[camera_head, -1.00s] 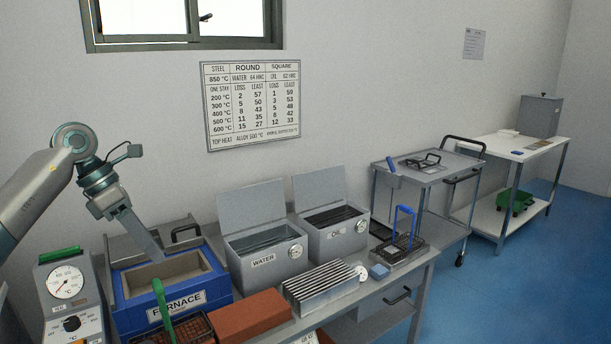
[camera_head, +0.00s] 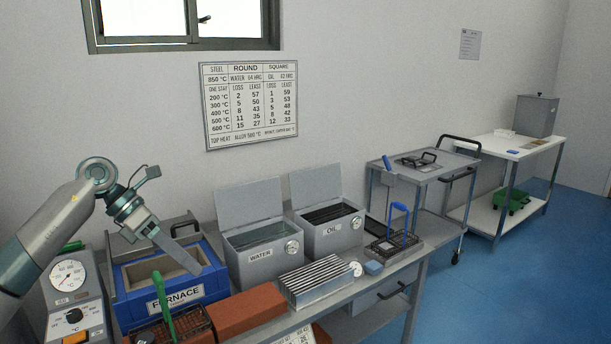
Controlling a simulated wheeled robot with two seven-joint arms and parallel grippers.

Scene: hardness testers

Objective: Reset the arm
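My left arm comes in from the left. Its gripper (camera_head: 182,258) points down and to the right over the blue furnace (camera_head: 170,302), whose top is open. I see the gripper from the side and cannot make out a gap between its fingers. Nothing shows held in it. My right gripper is not in view.
Behind a brick-red block (camera_head: 246,314) stand the open WATER tank (camera_head: 262,262) and OIL tank (camera_head: 331,238). A basket with a green handle (camera_head: 164,305) stands before the furnace. A dial unit (camera_head: 72,292) is at left. A trolley (camera_head: 425,166) stands right, with blue floor clear.

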